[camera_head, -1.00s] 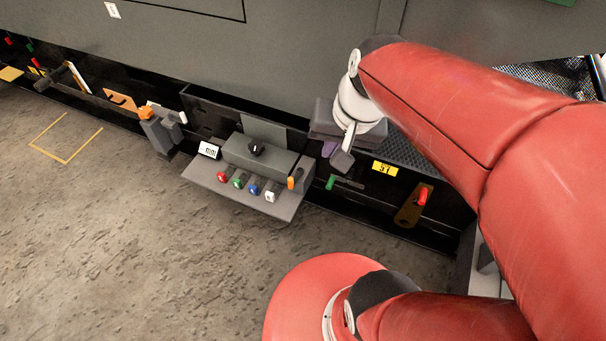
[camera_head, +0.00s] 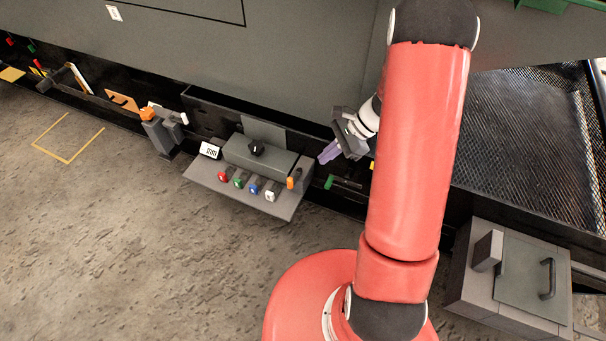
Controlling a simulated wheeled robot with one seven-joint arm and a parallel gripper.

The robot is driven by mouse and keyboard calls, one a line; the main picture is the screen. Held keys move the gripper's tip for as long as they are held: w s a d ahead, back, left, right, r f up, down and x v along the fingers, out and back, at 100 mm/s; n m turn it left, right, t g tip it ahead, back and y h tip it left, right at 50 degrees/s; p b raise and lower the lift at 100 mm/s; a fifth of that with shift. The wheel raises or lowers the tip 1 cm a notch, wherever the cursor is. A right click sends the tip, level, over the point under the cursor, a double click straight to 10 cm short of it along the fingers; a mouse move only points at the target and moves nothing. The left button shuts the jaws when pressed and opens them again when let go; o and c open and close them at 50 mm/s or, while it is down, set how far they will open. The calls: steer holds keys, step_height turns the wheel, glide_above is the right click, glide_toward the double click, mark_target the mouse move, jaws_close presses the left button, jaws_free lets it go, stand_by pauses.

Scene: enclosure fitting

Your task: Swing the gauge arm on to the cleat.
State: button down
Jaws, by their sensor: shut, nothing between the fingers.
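My gripper (camera_head: 330,152) hangs at the front of the dark trough, right of the grey console, with its purple fingers shut and empty. Just below it, a green-ended dark bar (camera_head: 329,182) lies across the trough's front face; the gripper looks apart from it. I cannot tell for sure which part is the gauge arm or the cleat. A grey post with an orange top (camera_head: 148,114) and a white-tipped side piece stands farther left. My arm hides the trough face right of the green-ended bar, including most of a yellow label (camera_head: 372,165).
The grey console (camera_head: 258,160) carries a black knob and several coloured plugs along its front. A grey cabinet (camera_head: 520,275) with a handle stands at lower right, below a black mesh surface (camera_head: 530,140). The floor at left is clear, with a yellow outline (camera_head: 66,138).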

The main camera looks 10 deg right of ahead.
mark_target(293, 184)
steer(key=f, duration=0.1)
steer(key=f+m, duration=0.1)
steer(key=w, duration=0.1)
steer(key=shift+d+f+y, duration=0.3)
steer(key=shift+d+f, duration=0.05)
steer(key=shift+f, duration=0.05)
steer(key=x, duration=1)
